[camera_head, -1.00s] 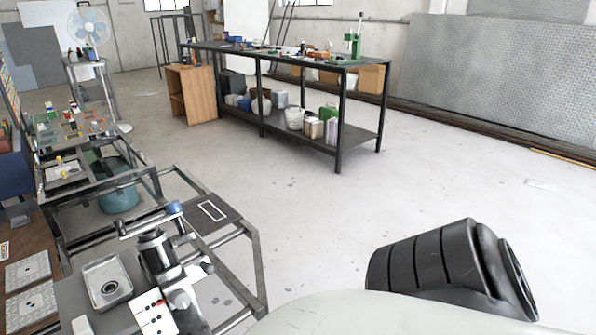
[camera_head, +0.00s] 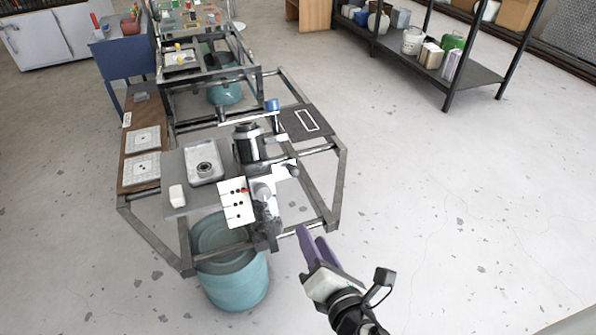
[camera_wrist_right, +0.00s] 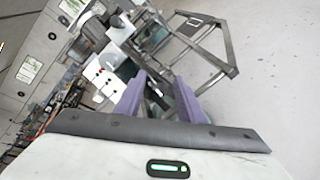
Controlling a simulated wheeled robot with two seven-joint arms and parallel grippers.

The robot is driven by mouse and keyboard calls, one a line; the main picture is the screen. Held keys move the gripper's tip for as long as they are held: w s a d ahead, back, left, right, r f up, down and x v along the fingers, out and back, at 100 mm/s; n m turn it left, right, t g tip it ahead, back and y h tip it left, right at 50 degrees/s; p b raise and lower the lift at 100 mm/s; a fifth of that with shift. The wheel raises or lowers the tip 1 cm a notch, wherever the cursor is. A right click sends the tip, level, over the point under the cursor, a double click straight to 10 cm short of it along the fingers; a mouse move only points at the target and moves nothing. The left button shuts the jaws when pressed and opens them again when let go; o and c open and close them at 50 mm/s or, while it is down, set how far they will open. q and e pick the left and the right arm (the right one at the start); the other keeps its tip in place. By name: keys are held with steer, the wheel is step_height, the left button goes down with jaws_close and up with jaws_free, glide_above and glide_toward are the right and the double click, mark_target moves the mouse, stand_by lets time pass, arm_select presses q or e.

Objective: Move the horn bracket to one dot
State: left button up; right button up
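A white panel with black dots (camera_head: 237,207) stands at the front of a metal apparatus (camera_head: 248,148) on the near bench; a small red part (camera_head: 244,190) shows near its upper right. The panel also shows in the right wrist view (camera_wrist_right: 100,78). I cannot tell for sure which part of the apparatus is the horn bracket. My right gripper (camera_head: 313,236), with purple fingers, is below and right of the panel, apart from it, over the floor. In the right wrist view its fingers (camera_wrist_right: 160,76) are spread with nothing between them. My left gripper is not in view.
The bench frame's bars (camera_head: 338,190) jut right of the apparatus. A metal tray (camera_head: 205,163) and a white block (camera_head: 177,195) sit left of it. A teal bin (camera_head: 235,280) stands below. A dark plate with a white rectangle (camera_head: 295,124) lies behind. Floor right is clear.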

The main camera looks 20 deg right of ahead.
mark_target(296, 173)
step_height(296, 173, up, 9)
steer(key=w+n+t, duration=0.2)
steer(key=n+t, duration=0.1)
steer(key=n, duration=0.4)
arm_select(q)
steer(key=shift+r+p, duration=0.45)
arm_select(e)
steer(key=shift+h, duration=0.3)
steer(key=w, duration=1)
steer(key=shift+c, duration=0.4)
jaws_close()
